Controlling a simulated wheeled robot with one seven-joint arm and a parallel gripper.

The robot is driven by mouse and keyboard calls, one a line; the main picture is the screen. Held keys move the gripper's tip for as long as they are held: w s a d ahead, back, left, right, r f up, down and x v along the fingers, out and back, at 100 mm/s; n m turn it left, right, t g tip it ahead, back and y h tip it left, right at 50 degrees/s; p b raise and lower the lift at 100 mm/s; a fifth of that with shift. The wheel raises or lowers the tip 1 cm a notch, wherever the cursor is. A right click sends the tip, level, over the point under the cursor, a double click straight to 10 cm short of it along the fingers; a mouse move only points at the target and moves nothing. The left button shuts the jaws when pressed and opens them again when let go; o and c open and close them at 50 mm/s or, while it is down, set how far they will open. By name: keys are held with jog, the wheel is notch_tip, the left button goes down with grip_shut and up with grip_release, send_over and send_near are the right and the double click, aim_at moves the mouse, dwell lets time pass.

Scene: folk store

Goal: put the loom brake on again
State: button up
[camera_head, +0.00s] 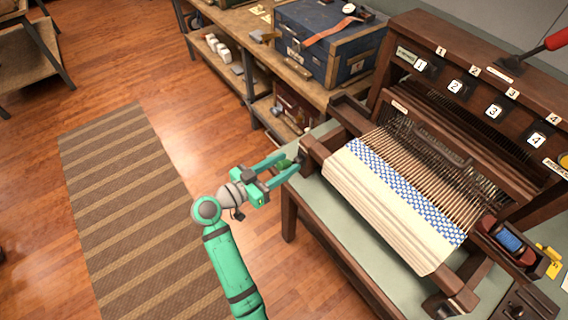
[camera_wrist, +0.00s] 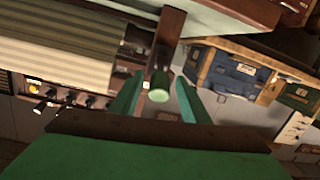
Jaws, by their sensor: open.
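The loom (camera_head: 420,170) stands at the right in the head view, with a cream and blue-checked cloth (camera_head: 395,200) on it. My gripper (camera_head: 289,162) is at the loom's front left corner, jaws open. In the wrist view a dark lever with a green round end (camera_wrist: 159,90) points toward me between my two spread fingers (camera_wrist: 159,82). I take it to be the brake handle; no label shows on it. A gap shows between the lever and each finger. In the head view my fingers partly hide the green end.
A wooden bench (camera_head: 232,22) with a blue chest (camera_head: 330,40) stands behind. A red-handled lever (camera_head: 545,50) is at the loom's upper right. The striped rug (camera_head: 135,200) and floor at left are clear.

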jog(key=v, duration=1)
jog(key=shift+s, duration=0.25)
jog(key=shift+a, duration=0.1)
jog(key=s+d+r+t, duration=0.5)
jog(key=s+d+t, duration=0.45)
jog(key=s, duration=0.45)
jog(key=s+a+f+n+g+y, duration=0.1)
jog(key=s+f+n+y, duration=0.3)
jog(key=s, duration=0.4)
jog(key=s+a+f+n+g+y, duration=0.2)
jog(key=s+f+n+g+y, duration=0.1)
jog(key=s+f+n+y, duration=0.2)
jog(key=s+f+y, duration=0.2)
jog(key=s+y, duration=0.2)
jog(key=shift+a+y, duration=0.15)
jog(key=shift+y, duration=0.15)
